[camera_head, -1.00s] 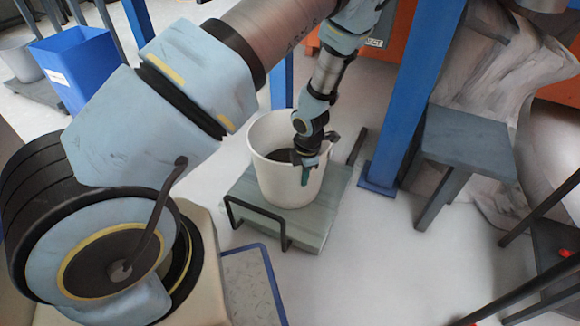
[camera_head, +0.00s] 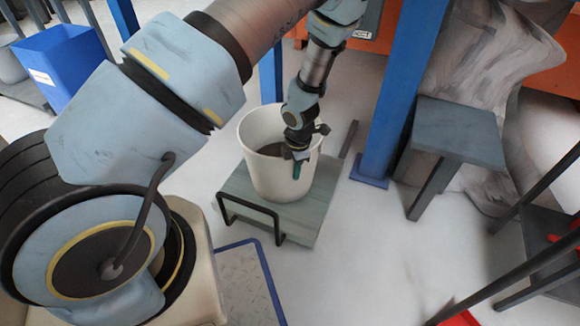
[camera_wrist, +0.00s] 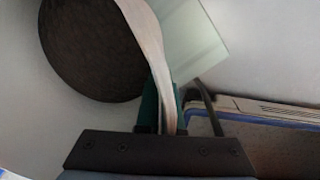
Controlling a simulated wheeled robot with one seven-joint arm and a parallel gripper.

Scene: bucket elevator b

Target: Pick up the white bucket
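The white bucket (camera_head: 265,179) stands upright on a grey-green platform (camera_head: 315,218) in the head view. Dark material (camera_head: 272,149) lies inside it. My gripper (camera_head: 297,168) points down at the bucket's right front rim, one finger showing green outside the wall. In the wrist view, the bucket's pale wall (camera_wrist: 146,35) runs between the two close-set fingers of my gripper (camera_wrist: 166,108). They look closed on the rim. The dark inside of the bucket (camera_wrist: 85,45) is at the upper left.
A black bar handle (camera_head: 250,204) stands at the platform's front left. A blue post (camera_head: 398,95) and a grey stool (camera_head: 458,131) are to the right. A blue bin (camera_head: 62,66) is at the far left.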

